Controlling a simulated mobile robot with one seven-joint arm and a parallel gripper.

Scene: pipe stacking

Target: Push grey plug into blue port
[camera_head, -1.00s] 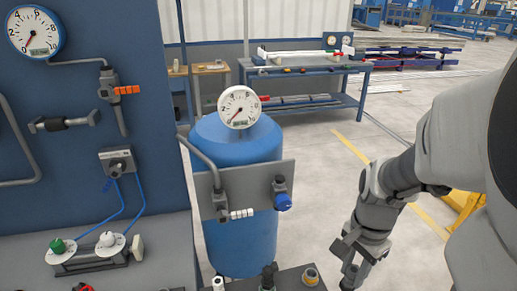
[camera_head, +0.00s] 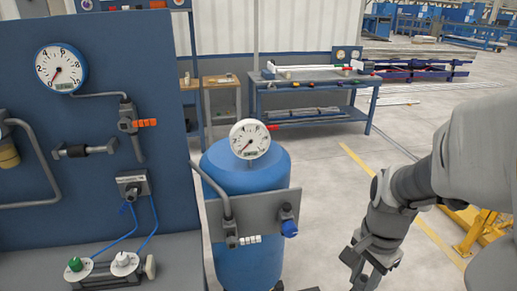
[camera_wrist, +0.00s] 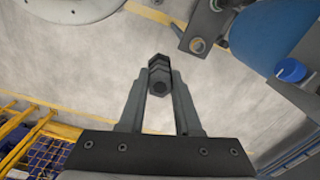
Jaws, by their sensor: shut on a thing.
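My gripper (camera_wrist: 160,92) is shut on a dark grey hexagonal plug (camera_wrist: 159,72), held between the fingertips above the floor. In the head view my gripper (camera_head: 355,270) is at the lower middle right, right of the blue tank; the plug is hard to make out there. A blue round fitting (camera_head: 289,228), which may be the blue port, sits on the right end of a grey plate in front of the tank. A blue fitting also shows at the right of the wrist view (camera_wrist: 290,70), apart from the plug.
The blue tank (camera_head: 250,180) carries a gauge (camera_head: 249,139). A blue panel (camera_head: 110,130) with pipes and valves stands at left. Yellow railing (camera_head: 480,232) is at right. Open floor lies between.

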